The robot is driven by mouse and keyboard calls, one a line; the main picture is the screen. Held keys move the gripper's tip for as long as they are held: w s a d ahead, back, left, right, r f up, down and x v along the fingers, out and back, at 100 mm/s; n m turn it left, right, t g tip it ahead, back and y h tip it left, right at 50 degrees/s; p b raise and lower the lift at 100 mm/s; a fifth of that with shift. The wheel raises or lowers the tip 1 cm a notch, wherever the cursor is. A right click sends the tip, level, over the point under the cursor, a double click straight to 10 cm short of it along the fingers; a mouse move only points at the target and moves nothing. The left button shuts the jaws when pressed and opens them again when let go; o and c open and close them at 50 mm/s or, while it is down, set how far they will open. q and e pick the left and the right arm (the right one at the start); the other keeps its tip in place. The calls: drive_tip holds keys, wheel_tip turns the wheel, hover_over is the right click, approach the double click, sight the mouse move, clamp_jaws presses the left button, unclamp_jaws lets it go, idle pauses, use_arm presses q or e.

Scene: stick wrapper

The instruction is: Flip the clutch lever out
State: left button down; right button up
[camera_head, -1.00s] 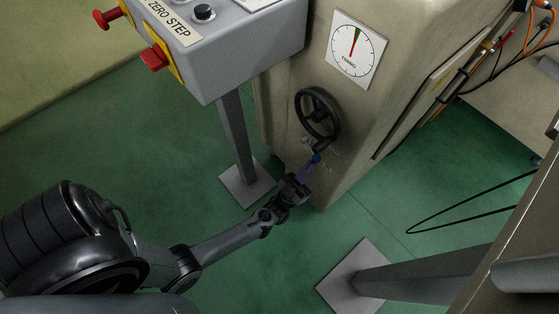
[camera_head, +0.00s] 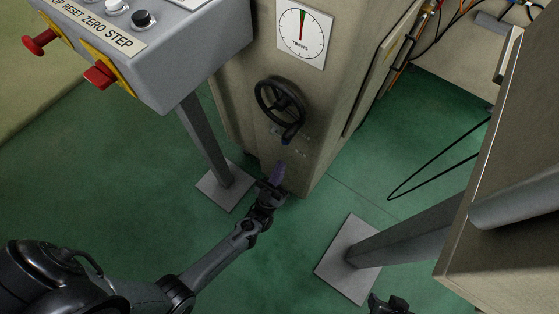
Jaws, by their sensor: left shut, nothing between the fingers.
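A dark lever with a bluish knob (camera_head: 287,140) shows on the beige machine's front face, just below the black handwheel (camera_head: 280,103). I take it for the clutch lever; it is small and its exact angle is hard to tell. My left gripper (camera_head: 278,173), with purplish fingers, is shut and empty. It is below the knob, close to the machine's lower front, with a visible gap between its tips and the knob. My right gripper (camera_head: 387,304) shows only as a dark piece at the bottom edge, and its fingers cannot be made out.
A grey control box (camera_head: 165,70) with red buttons stands on a post at upper left. The timing dial (camera_head: 303,35) is above the handwheel. A grey post with a square foot plate (camera_head: 348,258) and a beige cabinet (camera_head: 500,200) are at right. Green floor lies between.

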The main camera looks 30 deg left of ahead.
use_arm(q)
drive_tip(key=d+v, duration=0.1)
drive_tip(key=v, duration=0.8)
drive_tip(key=shift+s+d+r, duration=0.15)
drive_tip(key=shift+d+r, duration=0.05)
drive_tip(key=shift+d, duration=0.15)
use_arm(e)
drive_tip(key=shift+d+r, duration=0.15)
drive_tip(key=shift+r, duration=0.15)
drive_tip(key=shift+w, duration=0.1)
